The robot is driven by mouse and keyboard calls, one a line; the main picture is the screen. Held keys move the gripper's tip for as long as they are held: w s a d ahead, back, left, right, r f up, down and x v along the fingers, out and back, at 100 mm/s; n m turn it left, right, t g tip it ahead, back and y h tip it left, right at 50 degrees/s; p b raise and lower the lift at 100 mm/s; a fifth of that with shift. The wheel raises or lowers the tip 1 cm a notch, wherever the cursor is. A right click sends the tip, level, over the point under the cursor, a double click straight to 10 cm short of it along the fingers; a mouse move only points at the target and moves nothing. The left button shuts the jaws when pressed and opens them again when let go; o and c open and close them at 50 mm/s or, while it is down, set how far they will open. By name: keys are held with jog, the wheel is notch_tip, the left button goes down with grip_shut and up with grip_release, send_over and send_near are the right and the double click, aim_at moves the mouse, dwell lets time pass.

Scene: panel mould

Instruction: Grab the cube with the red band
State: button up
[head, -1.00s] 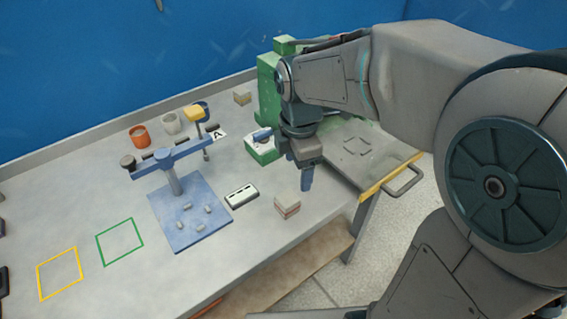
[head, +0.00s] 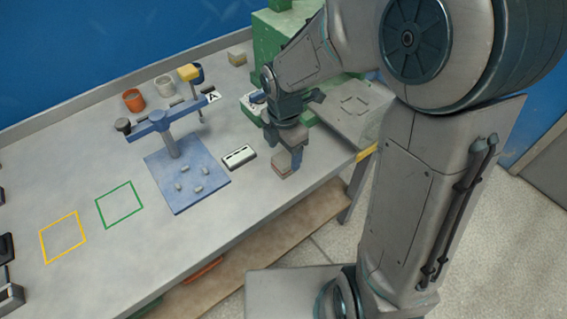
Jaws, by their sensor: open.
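The cube with the red band (head: 281,172) is a small beige block with a reddish stripe, near the front edge of the table in the head view. My gripper (head: 290,160) points down right at the cube and is open.
A white slotted block (head: 239,157) lies just left of the cube. A blue stand (head: 187,178) is farther left. A plain beige block (head: 237,57) and a green machine (head: 270,40) are at the back. Green (head: 120,205) and yellow (head: 63,237) outlines mark clear table at left.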

aim_at(285, 158)
notch_tip(285, 158, down, 4)
jog(key=shift+w+f, duration=0.15)
jog(key=shift+d, duration=0.1)
jog(key=c, duration=1.1)
jog(key=shift+c, duration=0.2)
